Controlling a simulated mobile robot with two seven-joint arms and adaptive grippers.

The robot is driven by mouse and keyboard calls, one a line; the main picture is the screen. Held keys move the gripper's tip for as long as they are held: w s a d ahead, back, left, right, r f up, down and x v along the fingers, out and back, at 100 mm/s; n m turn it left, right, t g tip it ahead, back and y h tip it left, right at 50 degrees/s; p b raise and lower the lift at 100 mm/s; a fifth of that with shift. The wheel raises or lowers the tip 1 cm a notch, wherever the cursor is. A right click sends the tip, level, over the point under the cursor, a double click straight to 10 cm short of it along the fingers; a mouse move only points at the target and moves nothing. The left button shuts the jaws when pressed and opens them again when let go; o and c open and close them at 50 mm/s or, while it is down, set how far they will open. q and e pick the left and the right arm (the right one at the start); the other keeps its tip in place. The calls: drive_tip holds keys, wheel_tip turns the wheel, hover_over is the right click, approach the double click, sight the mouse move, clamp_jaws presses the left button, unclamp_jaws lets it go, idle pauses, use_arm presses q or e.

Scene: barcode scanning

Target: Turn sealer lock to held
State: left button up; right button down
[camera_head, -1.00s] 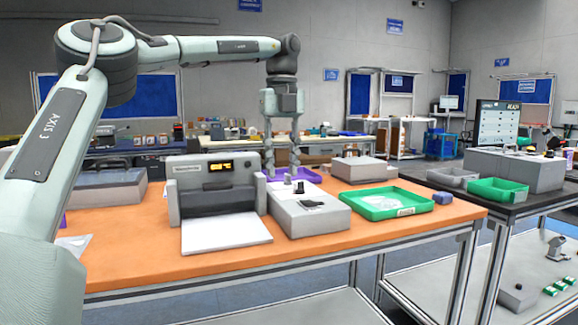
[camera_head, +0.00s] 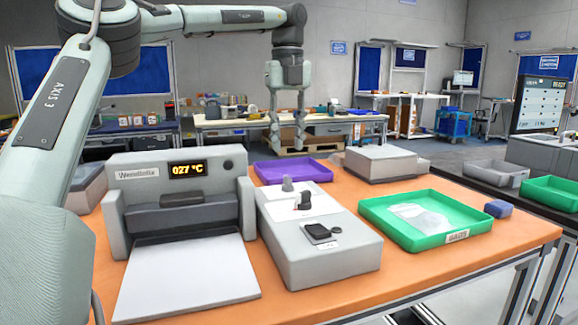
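The sealer (camera_head: 140,185) is a grey machine with a lit amber display reading 027 °C, a round dark knob (camera_head: 228,164) at its upper right and a white plate (camera_head: 187,278) in front. A grey control box (camera_head: 325,262) stands to its right. On the box are a small grey upright piece (camera_head: 287,185), a dark knob (camera_head: 304,200) and a black pad (camera_head: 319,231). I cannot tell which part is the lock. My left gripper (camera_head: 287,143) points down, fingers apart and empty, above and behind the box, touching nothing. My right gripper is out of view.
A purple tray (camera_head: 293,170) lies behind the box. A green tray (camera_head: 385,217) with clear bags and a small blue block (camera_head: 498,208) are to the right. A grey case (camera_head: 385,163) stands at the back. Some orange tabletop (camera_head: 400,275) is bare at the front right.

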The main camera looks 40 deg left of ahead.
sight(287, 177)
use_arm(q)
drive_tip(key=shift+f, duration=0.25)
wheel_tip(287, 177, down, 6)
drive_tip(key=shift+r, duration=0.1)
drive_tip(key=shift+f, duration=0.65)
drive_tip(key=c, duration=0.4)
drive_tip(key=shift+c, duration=1.4)
clamp_jaws()
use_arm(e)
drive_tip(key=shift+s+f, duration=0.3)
